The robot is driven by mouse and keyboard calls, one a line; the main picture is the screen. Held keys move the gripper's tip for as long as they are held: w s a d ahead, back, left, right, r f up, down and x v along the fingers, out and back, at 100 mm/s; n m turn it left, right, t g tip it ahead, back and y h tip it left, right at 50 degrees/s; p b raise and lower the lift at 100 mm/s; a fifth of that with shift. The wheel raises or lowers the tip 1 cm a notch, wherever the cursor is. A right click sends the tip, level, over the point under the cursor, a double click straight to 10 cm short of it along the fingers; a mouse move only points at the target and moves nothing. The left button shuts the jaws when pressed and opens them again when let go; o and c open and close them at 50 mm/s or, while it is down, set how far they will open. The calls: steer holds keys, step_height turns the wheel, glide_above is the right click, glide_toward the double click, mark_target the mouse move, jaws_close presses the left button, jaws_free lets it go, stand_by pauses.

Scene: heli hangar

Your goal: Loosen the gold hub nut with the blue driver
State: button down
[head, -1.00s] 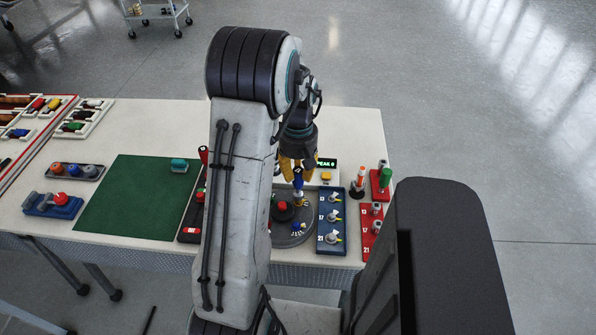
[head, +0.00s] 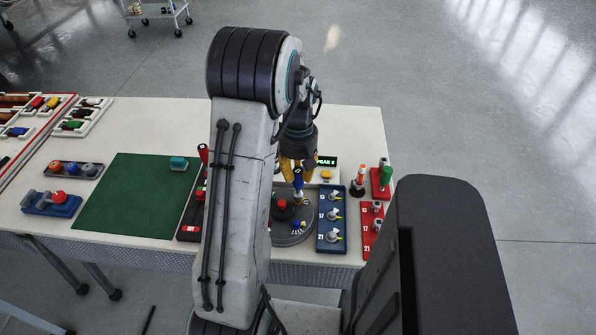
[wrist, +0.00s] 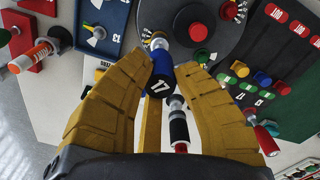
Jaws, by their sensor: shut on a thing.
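My gripper (wrist: 163,88) is shut on the blue driver (wrist: 162,73), whose end is marked 17. In the head view my gripper (head: 298,168) is above the grey hub disc (head: 307,232), with the blue driver (head: 298,183) pointing down from it. In the wrist view the driver's silver socket (wrist: 159,43) reaches the edge of the grey disc (wrist: 172,12). A black knob with a red top (wrist: 198,31) stands at the disc's middle.
A blue tray (head: 331,244) numbered 13, 17 and 21 is right of the disc. A red rack (head: 367,246) and an orange-white marker (head: 361,173) are farther right. A lit display (head: 326,162) is behind. The green mat (head: 130,205) is clear except for a teal block.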

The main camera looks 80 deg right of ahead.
steer(key=shift+f+b, duration=0.4)
steer(key=shift+f, duration=0.15)
stand_by(0.4)
steer(key=c, duration=1.6)
jaws_free()
jaws_close()
